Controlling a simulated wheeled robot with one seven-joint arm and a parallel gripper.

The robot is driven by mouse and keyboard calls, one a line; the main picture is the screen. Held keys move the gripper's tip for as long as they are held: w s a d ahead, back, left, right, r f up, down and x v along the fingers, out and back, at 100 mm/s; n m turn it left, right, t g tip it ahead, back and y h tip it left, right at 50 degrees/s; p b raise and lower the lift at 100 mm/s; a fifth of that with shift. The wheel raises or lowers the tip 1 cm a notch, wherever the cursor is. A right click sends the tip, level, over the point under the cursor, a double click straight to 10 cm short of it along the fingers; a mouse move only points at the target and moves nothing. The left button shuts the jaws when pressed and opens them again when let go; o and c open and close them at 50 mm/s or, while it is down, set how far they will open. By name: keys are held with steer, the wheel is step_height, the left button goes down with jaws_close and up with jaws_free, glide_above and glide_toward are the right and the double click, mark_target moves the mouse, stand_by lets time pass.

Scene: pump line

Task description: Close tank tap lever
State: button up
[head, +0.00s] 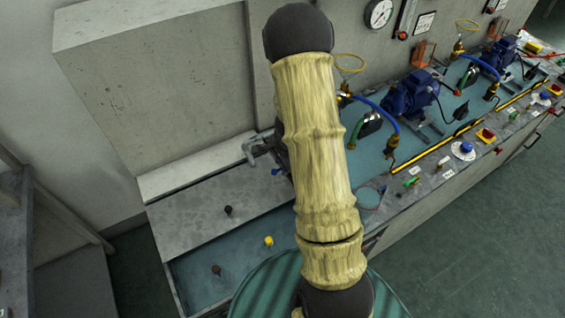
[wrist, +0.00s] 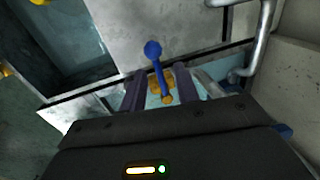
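The tank tap lever (wrist: 157,66) is a blue rod with a round blue knob, in the upper middle of the wrist view. Its lower end meets brass-coloured tap parts (wrist: 155,83). My gripper (wrist: 161,84) has its two dark fingers apart, one on each side of the lever's lower part. A gap shows on both sides, and I see no clear contact. In the head view, a small blue piece (head: 276,171) shows beside the grey pipe, possibly the lever's end. My arm hides most of the tap and gripper there.
A grey pipe (wrist: 263,40) bends close to the right of the tap. A concrete wall block (head: 165,90) stands behind. The sunken tank (wrist: 60,40) is at the wrist view's left. Blue pumps (head: 410,95) and hoses line the bench at right.

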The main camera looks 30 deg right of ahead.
steer(key=shift+r, duration=0.1)
steer(key=s+r+p, duration=0.3)
steer(key=r+p, duration=0.1)
steer(key=r, duration=1.2)
steer(key=shift+s+r, duration=0.2)
steer(key=shift+r, duration=0.2)
steer(key=shift+d, duration=0.1)
steer(key=shift+c, duration=0.4)
